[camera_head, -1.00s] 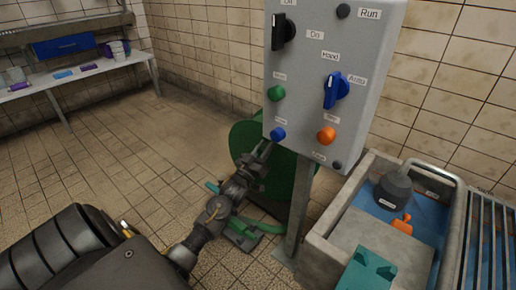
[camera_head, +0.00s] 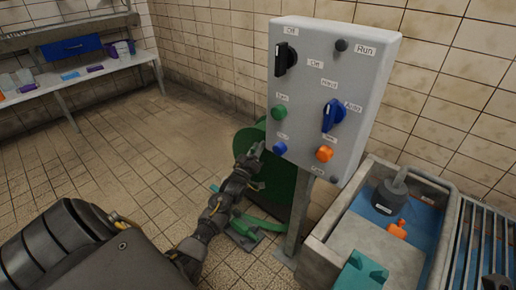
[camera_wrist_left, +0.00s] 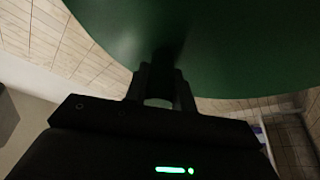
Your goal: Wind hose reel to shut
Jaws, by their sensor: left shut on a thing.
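The hose reel (camera_head: 283,187) is a dark green drum low behind the grey control panel, which hides part of it. My left gripper (camera_head: 257,152) is at the upper front of the reel, just left of the panel's lower edge. In the left wrist view my left gripper (camera_wrist_left: 162,88) is shut on a dark, narrow part in front of the reel's green disc (camera_wrist_left: 225,45). That part looks like the reel's handle, but shadow hides its shape. A green foot and hose piece (camera_head: 245,228) shows on the floor below. My right gripper is not in view.
The control panel (camera_head: 312,115) with knobs and buttons stands on a post (camera_head: 298,210) close to my left gripper. A stone sink (camera_head: 325,235) with blue inside is at the right. A bench (camera_head: 80,78) stands at the back left. The tiled floor between is clear.

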